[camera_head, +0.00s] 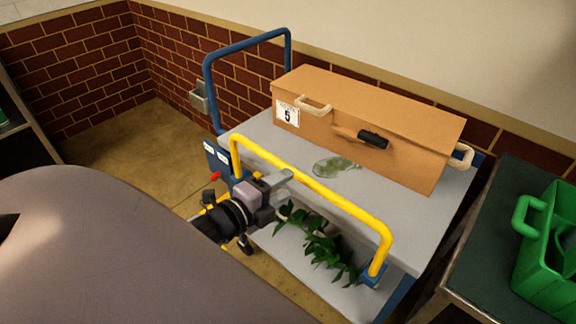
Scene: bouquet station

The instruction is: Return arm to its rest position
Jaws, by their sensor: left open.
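My left gripper (279,195) is open, on a black and grey arm that comes in from the left. It is at the near side of the cart, close to the yellow handle rail (320,190). I cannot tell whether it touches the rail. Nothing shows held in its jaws. A green leafy stem (322,247) shows below and right of the gripper, over the cart's lower shelf (290,262). My right gripper is not in view.
The grey cart top (395,215) bears a brown box (370,110) marked 5 and a translucent greenish oval thing (335,165). A blue rail (245,44) rises at the far left. A green caddy (548,255) stands on a dark table at right. Floor shows left of the cart.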

